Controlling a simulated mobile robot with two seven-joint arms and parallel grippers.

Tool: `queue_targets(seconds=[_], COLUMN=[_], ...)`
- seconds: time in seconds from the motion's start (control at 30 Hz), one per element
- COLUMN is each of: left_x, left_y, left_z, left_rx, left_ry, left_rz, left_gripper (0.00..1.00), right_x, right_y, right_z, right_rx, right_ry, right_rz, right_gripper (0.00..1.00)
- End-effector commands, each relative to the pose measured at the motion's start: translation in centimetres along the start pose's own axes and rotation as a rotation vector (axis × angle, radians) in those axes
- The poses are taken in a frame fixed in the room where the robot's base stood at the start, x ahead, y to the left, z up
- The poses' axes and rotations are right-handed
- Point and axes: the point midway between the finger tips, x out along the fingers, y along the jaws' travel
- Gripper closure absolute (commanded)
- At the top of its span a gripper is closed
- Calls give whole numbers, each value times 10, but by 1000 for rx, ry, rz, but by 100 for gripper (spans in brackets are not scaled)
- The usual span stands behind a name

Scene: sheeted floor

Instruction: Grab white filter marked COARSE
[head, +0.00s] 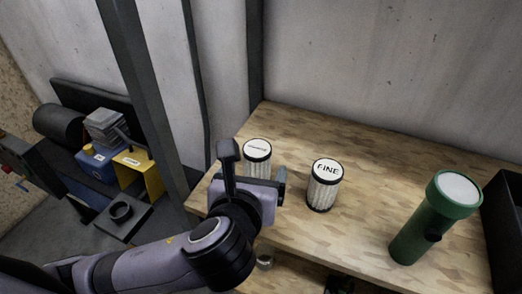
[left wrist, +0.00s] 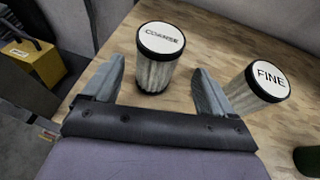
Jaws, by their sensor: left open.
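The white filter marked COARSE (head: 257,151) stands upright near the left edge of the wooden table, its lower part partly behind my left gripper in the head view. In the left wrist view the COARSE filter (left wrist: 159,58) stands just ahead, roughly between the two fingers and beyond their tips. My left gripper (head: 254,166) is open and empty; its fingers also show in the left wrist view (left wrist: 157,80). A second white filter marked FINE (head: 325,184) stands upright to the right; it also shows in the wrist view (left wrist: 258,86), close to the right finger. My right gripper is not in view.
A green flashlight (head: 434,217) stands on the right of the wooden table (head: 375,150), near a black bin (head: 507,215). A dark post (head: 147,95) rises left of the table. A yellow box (head: 140,172) and a blue box (head: 97,162) sit lower left.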

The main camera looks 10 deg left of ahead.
Motion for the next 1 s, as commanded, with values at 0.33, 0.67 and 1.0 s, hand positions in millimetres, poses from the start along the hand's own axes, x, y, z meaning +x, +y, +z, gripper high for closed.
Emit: queue_targets(seconds=[0.33,0.67,1.0], left_x=[41,68,68], left_y=[4,4,4], left_z=[3,3,3], left_rx=[-1,-2,-3], left_ry=[0,0,0], left_rz=[5,0,0], left_gripper=[14,14,63], right_x=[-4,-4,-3], right_y=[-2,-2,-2], right_z=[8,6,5], right_rx=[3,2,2], right_ry=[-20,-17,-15], right_rz=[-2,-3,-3], right_gripper=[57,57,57])
